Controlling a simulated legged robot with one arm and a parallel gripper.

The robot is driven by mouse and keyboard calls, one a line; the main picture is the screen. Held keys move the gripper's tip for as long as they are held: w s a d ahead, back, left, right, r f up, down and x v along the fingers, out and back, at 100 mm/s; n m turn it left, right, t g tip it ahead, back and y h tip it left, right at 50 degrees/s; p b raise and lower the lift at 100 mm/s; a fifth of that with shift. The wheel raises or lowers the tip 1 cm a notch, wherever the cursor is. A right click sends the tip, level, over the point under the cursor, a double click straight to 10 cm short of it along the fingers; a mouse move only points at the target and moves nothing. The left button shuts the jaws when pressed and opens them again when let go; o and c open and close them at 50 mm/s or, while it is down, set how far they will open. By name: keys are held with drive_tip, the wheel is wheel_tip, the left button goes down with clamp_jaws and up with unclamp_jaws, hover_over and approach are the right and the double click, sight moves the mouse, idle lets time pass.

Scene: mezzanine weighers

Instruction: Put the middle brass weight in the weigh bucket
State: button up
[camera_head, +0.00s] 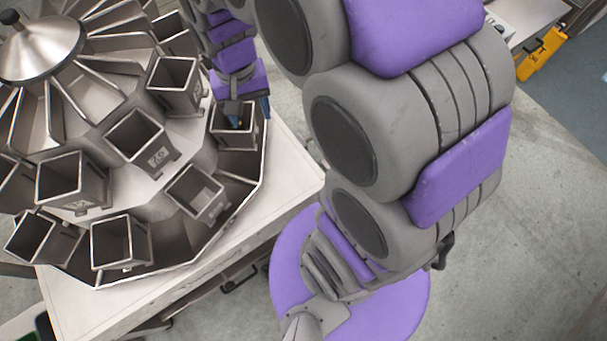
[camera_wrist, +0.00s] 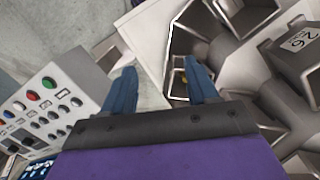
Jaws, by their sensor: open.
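My gripper (camera_head: 249,114) is at the upper right of the ring of metal buckets, with its fingertips at the mouth of one weigh bucket (camera_head: 238,141). In the wrist view the two blue fingers of my gripper (camera_wrist: 160,70) are spread apart with nothing between them. The right finger overlaps the bucket (camera_wrist: 168,62) and the left finger is outside it. A small brass-coloured piece (camera_wrist: 182,77) shows inside that bucket, beside the right finger and mostly hidden. It looks like a brass weight, but I cannot tell which one. No other brass weight is visible.
Several open buckets (camera_head: 140,137) ring the steel cone (camera_head: 40,48) of the weigher on a pale platform (camera_head: 295,170). A control box with coloured buttons (camera_wrist: 62,92) is at the left of the wrist view. A yellow object (camera_head: 543,54) lies far right. Floor is clear at right.

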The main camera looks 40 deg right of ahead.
drive_tip(key=s+r+n, duration=0.1)
drive_tip(key=s+n, duration=0.2)
drive_tip(key=s, duration=1.6)
drive_tip(key=shift+s+r+n+g, duration=0.15)
drive_tip(key=shift+r+n+g, duration=0.15)
drive_tip(key=shift+n+g, duration=0.1)
